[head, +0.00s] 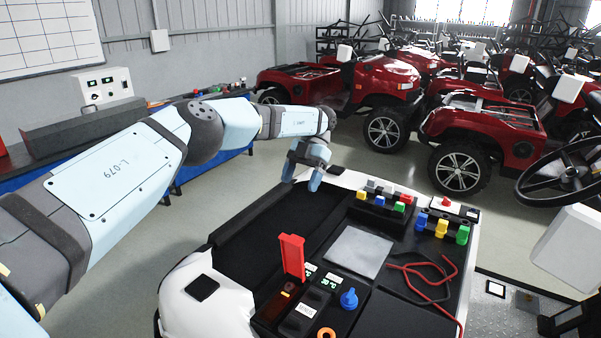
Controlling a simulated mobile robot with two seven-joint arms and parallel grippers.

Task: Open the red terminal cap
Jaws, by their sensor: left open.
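The red terminal cap (291,258) is a flat red flap. It stands raised and nearly upright on the front panel of the console (262,215), close to a dark slot (286,292). My left arm comes in from the left, and my left gripper (302,178) is above the back edge of the console. Its fingers point down and stand apart, with nothing visible between them. It is well behind the red cap and not touching it. My right gripper does not show.
The console also carries a blue knob (349,299), an orange ring (326,334), coloured connectors (442,227), a grey plate (357,251) and red and black cables (430,278). A steering wheel (567,172) is at right. Red vehicles (385,85) stand behind.

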